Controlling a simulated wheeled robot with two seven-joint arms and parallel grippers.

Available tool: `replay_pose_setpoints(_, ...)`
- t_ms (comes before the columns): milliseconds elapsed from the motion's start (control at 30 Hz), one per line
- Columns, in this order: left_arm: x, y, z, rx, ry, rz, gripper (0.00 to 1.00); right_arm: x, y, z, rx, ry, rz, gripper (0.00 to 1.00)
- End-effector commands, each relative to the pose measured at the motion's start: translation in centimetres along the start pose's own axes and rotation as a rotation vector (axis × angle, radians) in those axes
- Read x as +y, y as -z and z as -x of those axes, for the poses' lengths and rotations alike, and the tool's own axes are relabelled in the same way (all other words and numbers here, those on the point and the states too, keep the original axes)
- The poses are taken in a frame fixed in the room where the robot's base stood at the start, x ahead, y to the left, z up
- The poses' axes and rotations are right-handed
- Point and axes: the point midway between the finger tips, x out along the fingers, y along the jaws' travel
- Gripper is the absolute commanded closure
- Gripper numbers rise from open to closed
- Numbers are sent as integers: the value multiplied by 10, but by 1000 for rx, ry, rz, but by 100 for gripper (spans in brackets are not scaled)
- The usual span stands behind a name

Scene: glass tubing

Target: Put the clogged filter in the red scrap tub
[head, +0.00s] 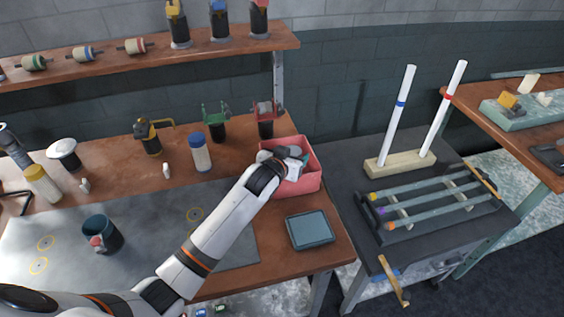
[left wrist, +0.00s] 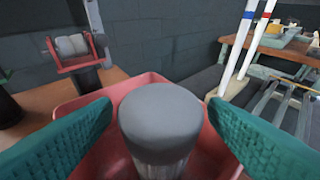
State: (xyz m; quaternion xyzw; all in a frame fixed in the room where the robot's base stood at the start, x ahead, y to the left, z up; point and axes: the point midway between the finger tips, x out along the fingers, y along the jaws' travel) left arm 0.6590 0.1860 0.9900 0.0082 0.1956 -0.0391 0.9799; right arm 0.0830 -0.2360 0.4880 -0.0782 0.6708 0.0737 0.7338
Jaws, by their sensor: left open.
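The red scrap tub (head: 309,178) stands at the right end of the brown bench, and its red wall also shows in the left wrist view (left wrist: 72,118). My left gripper (head: 297,158) is over the tub with its green fingers spread apart. Between them in the left wrist view is a grey-capped cylinder (left wrist: 160,118) with a pale ribbed body, apparently the clogged filter. It is upright within the tub's outline, with gaps to both fingers. Its lower end is hidden, so I cannot tell whether it touches the tub floor. My right gripper is not in view.
A red-framed holder (head: 265,118) and a green one (head: 215,121) stand behind the tub. A blue-capped bottle (head: 200,153) is to its left, a dark tray (head: 310,230) in front. A rack with white tubes (head: 398,160) is to the right. The grey mat (head: 150,215) has free room.

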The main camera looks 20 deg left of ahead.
Motion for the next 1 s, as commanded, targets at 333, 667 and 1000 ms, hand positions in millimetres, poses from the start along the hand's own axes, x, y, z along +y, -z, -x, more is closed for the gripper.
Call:
replay_pose_setpoints(333, 0, 1, 69, -1, 0, 0, 32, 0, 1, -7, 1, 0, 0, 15)
replay_pose_setpoints(667, 0, 0, 106, -1, -1, 0, 32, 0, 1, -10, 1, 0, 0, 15)
replay_pose_setpoints(1000, 0, 0, 107, 0, 0, 0, 32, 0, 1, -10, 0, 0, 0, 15)
